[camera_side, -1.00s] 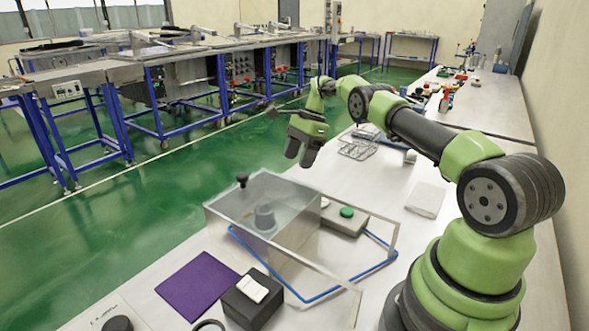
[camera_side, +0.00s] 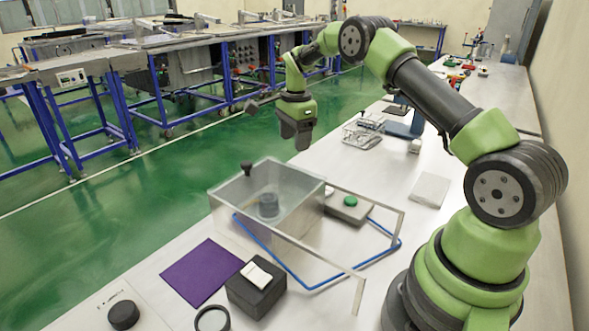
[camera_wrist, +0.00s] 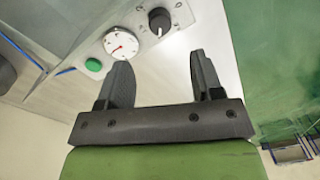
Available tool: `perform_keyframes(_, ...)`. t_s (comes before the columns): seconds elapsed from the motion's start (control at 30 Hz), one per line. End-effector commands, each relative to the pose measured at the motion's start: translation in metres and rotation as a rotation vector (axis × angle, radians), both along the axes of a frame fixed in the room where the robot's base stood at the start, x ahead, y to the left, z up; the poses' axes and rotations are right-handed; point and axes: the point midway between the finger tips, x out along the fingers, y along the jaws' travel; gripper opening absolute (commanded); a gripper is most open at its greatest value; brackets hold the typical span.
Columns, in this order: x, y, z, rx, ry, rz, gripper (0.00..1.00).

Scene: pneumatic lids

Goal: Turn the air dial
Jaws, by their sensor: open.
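A dark round dial (camera_wrist: 159,20) with a white pointer shows at the top of the wrist view, with a mark beside it. I cannot make the dial out in the side view. A white gauge (camera_wrist: 121,43) with a red needle sits left of it. My gripper (camera_wrist: 160,60) is open and empty, its two fingers pointing toward the dial and apart from it. In the side view my gripper (camera_side: 296,137) hangs in the air, fingers down, beyond the clear box (camera_side: 240,205). The green button (camera_wrist: 93,64) also shows in the side view (camera_side: 350,201), on a grey block.
The clear box has a black knob (camera_side: 247,168) on top and a dark cylinder (camera_side: 268,205) inside. A blue-edged open frame (camera_side: 400,225) stands beside it. A purple mat (camera_side: 203,272), a black block (camera_side: 255,293) and a black disc (camera_side: 124,315) lie in front.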

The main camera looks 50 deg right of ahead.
Motion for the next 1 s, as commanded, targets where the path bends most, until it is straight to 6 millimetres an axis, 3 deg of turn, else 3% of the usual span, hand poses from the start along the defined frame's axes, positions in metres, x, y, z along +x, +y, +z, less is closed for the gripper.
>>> perform_keyframes(0.5,0.002,-0.001,-0.084,0.003,0.002,0.0,0.6)
perform_keyframes(0.93,0.003,-0.001,-0.096,0.002,-0.001,0.001,0.6)
perform_keyframes(1.0,0.003,-0.001,-0.096,0.002,-0.001,0.001,0.46)
